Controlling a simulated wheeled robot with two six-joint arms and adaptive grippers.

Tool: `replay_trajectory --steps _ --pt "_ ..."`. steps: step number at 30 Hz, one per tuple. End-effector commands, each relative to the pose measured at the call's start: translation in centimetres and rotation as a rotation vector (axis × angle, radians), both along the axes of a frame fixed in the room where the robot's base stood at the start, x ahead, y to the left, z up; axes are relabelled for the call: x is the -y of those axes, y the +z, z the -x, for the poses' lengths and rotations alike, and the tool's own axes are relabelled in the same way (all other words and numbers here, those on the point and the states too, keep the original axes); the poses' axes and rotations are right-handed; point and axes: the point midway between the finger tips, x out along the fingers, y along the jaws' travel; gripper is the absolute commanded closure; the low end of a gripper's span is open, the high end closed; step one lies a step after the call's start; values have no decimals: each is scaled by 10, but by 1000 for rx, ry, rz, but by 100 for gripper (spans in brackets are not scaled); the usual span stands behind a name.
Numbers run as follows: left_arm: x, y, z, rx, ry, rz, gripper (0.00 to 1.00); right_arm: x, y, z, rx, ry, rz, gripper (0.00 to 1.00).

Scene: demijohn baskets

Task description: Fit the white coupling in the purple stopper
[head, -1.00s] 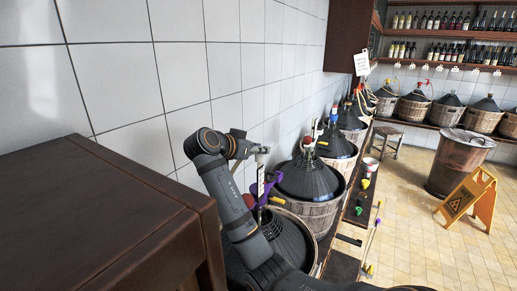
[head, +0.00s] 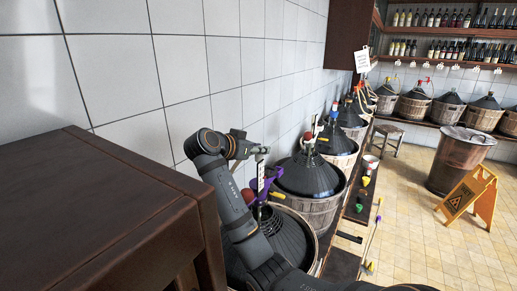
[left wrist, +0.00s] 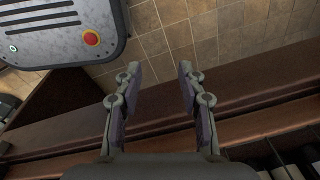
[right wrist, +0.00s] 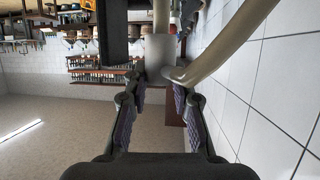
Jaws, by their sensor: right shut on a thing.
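My right gripper (head: 262,156) is above the neck of the nearest black demijohn (head: 285,245). In the right wrist view it is shut on the white coupling (right wrist: 160,48), a pale upright cylinder with a pale hose curving off to the right. The coupling also shows below the jaws in the head view (head: 261,171). The purple stopper (head: 268,181) shows at the demijohn's neck, just below and beside the coupling. I cannot tell whether the two touch. My left gripper (left wrist: 160,69) is open and empty in the left wrist view, over a brown ledge.
A dark brown cabinet (head: 100,215) fills the left foreground. The white tiled wall (head: 240,60) runs close behind my right arm. More basketed demijohns (head: 308,175) stand in a row beyond. A yellow floor sign (head: 470,197) stands right. The tiled floor (head: 420,250) is mostly clear.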

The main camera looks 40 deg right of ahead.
Motion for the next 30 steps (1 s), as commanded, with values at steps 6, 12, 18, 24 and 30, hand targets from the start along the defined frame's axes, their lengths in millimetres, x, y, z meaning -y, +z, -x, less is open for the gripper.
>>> replay_trajectory --steps 6,12,18,24,30 --pt "0 -4 0 0 0 0 60 0 -5 0 0 0 0 99" --pt "0 -8 0 0 0 0 60 0 -9 0 0 0 0 99" --pt "0 -8 0 0 0 0 60 0 -10 0 0 0 0 99" --pt "0 -8 0 0 0 0 60 0 -10 0 0 0 0 68" --pt "0 -8 0 0 0 0 60 0 -10 0 0 0 0 48"
